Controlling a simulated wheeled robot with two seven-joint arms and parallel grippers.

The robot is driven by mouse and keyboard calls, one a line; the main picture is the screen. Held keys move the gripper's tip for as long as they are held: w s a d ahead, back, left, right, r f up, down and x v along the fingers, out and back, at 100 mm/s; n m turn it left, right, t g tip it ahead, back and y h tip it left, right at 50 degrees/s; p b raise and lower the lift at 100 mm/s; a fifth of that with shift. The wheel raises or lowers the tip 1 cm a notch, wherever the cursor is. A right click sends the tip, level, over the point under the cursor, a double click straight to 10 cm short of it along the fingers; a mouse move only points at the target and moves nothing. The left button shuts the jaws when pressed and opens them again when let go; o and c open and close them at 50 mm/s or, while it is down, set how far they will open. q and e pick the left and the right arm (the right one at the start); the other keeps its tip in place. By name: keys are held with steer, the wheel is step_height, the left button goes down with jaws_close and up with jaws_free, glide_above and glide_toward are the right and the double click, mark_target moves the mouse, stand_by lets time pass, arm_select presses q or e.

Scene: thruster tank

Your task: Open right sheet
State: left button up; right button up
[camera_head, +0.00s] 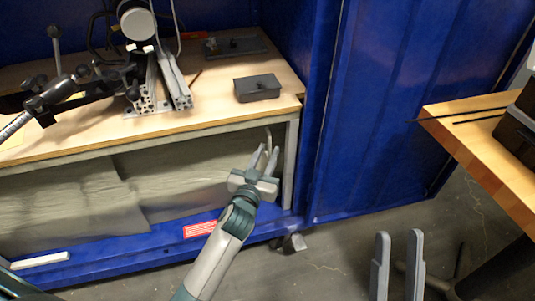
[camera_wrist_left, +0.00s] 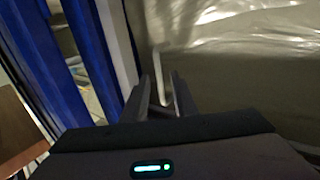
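The right sheet (camera_head: 185,170) is a grey-green, crinkled sheet hanging below the workbench top, and it covers the space beneath. It also shows in the left wrist view (camera_wrist_left: 245,75). A pale bent rod handle (camera_head: 268,135) is at its right edge; it also shows in the left wrist view (camera_wrist_left: 157,68). My left gripper (camera_head: 264,157) is open in front of this edge, its fingers pointing at the handle. In the left wrist view the handle's lower end appears between the fingers, with gaps beside it. My right gripper (camera_head: 398,240) is open and empty over the floor.
The left sheet (camera_head: 70,205) hangs beside the right one. A workbench (camera_head: 215,105) above carries a dark box (camera_head: 257,87) and a clamped device. A blue wall (camera_head: 395,110) stands to the right, and a wooden table (camera_head: 480,145) at far right. Grey floor is between.

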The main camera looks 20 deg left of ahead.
arm_select(q)
steer(key=shift+w, duration=0.3)
steer(key=shift+c, duration=0.2)
jaws_close()
stand_by(1.2)
